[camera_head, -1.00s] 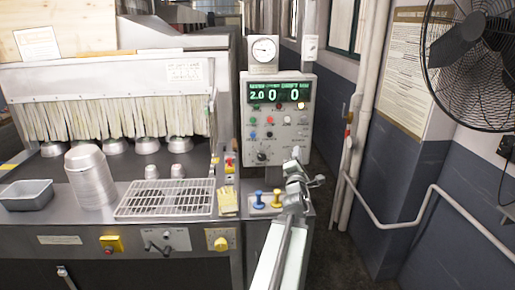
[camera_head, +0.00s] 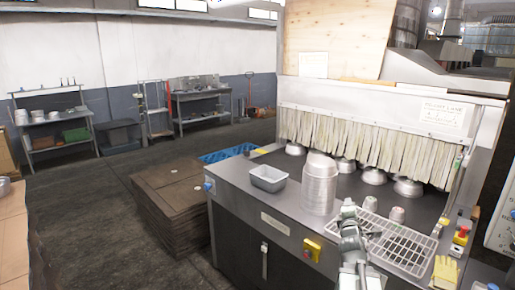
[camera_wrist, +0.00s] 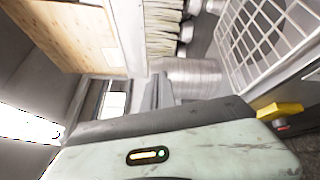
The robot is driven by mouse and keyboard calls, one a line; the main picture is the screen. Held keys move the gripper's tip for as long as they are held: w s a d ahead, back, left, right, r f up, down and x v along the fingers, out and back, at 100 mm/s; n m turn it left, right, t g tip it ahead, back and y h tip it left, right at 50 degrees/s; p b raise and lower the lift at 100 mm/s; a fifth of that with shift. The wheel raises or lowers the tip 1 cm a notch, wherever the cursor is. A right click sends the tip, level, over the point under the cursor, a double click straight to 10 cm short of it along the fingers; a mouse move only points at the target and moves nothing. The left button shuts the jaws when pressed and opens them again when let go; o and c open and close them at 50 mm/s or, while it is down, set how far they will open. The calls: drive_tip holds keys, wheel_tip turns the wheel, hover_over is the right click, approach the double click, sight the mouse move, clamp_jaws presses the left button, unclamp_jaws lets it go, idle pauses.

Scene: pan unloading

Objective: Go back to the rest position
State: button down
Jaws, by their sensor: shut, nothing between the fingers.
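My gripper (camera_head: 349,212) shows in the head view in front of the stack of metal pans (camera_head: 319,186), at the left end of the wire rack (camera_head: 402,244). It is shut and holds nothing. In the wrist view my gripper (camera_wrist: 160,90) points toward the ribbed pan stack (camera_wrist: 187,78), with the wire rack (camera_wrist: 262,38) at the upper right. I cannot tell the gap between the fingers and the stack.
The steel counter (camera_head: 240,183) carries a grey tray (camera_head: 268,178) and small cups. Several pans sit below the strip curtain (camera_head: 360,145). Yellow gloves (camera_head: 444,272) lie at the right. A brown stack (camera_head: 180,205) stands left of the counter, with open floor beyond.

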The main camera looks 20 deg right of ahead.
drive_tip(key=w+a+f+m+g+y, duration=0.1)
drive_tip(key=w+a+f+y, duration=0.15)
drive_tip(key=a, duration=0.45)
drive_tip(key=w+a+f+y, duration=0.1)
drive_tip(key=w+a+f, duration=0.25)
drive_tip(key=a, duration=0.35)
drive_tip(key=a+f+m+g+y, duration=0.1)
drive_tip(key=a+f+g, duration=0.15)
drive_tip(key=a, duration=0.45)
drive_tip(key=s+a+f+m+g+y, duration=0.1)
drive_tip(key=a+f+m, duration=0.1)
drive_tip(key=a+f, duration=0.3)
drive_tip(key=a+f+m+g+y, duration=0.1)
drive_tip(key=a+f+y, duration=0.1)
drive_tip(key=a, duration=0.6)
drive_tip(key=s+a+f+m+g, duration=0.2)
drive_tip(key=s+m+g, duration=0.1)
drive_tip(key=s, duration=0.3)
drive_tip(key=s+a+f+m+g+y, duration=0.1)
drive_tip(key=s+a+f+m+g, duration=0.1)
drive_tip(key=s, duration=0.4)
drive_tip(key=s+a+f+m+g+y, duration=0.1)
drive_tip(key=s+a+f+m+g, duration=0.1)
drive_tip(key=s+f+m+g, duration=0.2)
drive_tip(key=shift+s+a+m, duration=0.25)
drive_tip(key=shift+s+m, duration=0.15)
drive_tip(key=shift+s, duration=0.5)
